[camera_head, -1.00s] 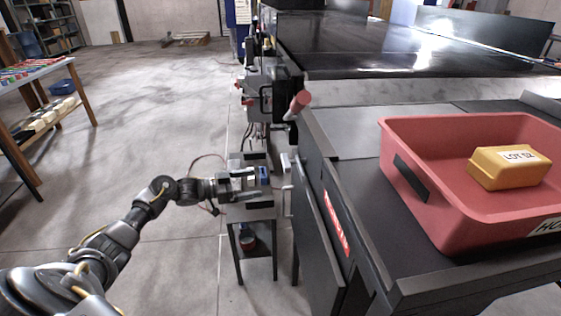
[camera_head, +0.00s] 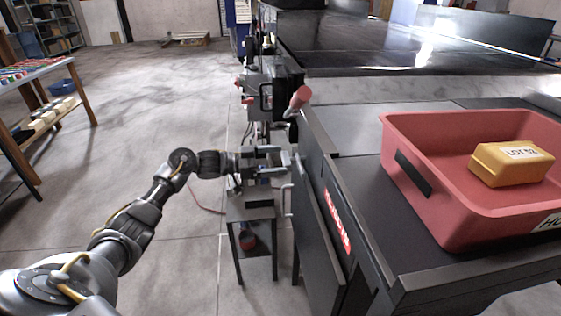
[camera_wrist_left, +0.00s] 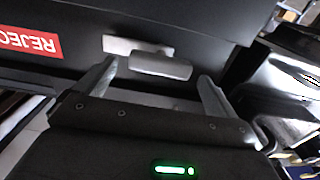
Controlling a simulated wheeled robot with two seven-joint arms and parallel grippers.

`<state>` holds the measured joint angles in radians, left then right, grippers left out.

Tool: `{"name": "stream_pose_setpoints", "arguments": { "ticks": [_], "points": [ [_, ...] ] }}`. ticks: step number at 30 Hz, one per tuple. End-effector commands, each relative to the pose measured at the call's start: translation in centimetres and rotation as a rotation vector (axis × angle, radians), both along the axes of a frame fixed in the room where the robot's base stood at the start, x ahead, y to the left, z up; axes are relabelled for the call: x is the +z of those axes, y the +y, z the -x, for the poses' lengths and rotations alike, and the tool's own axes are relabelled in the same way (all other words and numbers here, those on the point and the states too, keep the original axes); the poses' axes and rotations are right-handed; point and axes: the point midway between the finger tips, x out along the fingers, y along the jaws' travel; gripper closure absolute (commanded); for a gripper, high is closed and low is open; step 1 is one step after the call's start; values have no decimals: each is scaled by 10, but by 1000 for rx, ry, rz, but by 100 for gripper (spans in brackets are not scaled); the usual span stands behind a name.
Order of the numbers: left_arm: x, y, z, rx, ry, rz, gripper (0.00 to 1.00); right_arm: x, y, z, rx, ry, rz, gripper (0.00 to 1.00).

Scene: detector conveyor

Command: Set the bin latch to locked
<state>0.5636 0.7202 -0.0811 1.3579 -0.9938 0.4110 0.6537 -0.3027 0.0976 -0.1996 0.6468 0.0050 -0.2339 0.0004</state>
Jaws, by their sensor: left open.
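The bin latch, a pale grey tab (camera_wrist_left: 160,66) on a small light plate, sits on the dark panel beside the red REJECT label (camera_wrist_left: 38,38) in the left wrist view. My left gripper (camera_wrist_left: 157,74) is open, with one finger to each side of the tab; I cannot tell whether either finger touches it. In the head view my left gripper (camera_head: 280,162) reaches to the left side of the dark cabinet, and the latch is hard to make out behind it. The REJECT label also shows in the head view (camera_head: 337,222). My right gripper is not in view.
A red bin (camera_head: 450,225) holding a yellow LOT 52 block (camera_head: 510,163) stands on the cabinet top at the right. A lever with a red knob (camera_head: 300,98) is above my left gripper. A small dark stand (camera_head: 252,214) is below it.

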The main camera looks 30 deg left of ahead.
Motion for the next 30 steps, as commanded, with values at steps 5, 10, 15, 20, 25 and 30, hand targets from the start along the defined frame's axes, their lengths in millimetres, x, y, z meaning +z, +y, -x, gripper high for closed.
{"name": "stream_pose_setpoints", "arguments": {
  "ticks": [5,10,15,20,25,30],
  "points": [
    [0,-13,-10,0,-1,1,5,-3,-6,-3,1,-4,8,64],
    [0,-16,-12,0,0,0,5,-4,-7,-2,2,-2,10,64],
    [0,-16,-12,0,0,0,5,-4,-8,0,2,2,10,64],
    [0,-16,-12,0,0,0,26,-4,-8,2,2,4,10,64],
    [0,-15,-12,1,0,0,49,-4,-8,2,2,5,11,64],
    [0,-15,-12,1,0,0,68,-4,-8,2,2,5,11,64]
  ]
}}
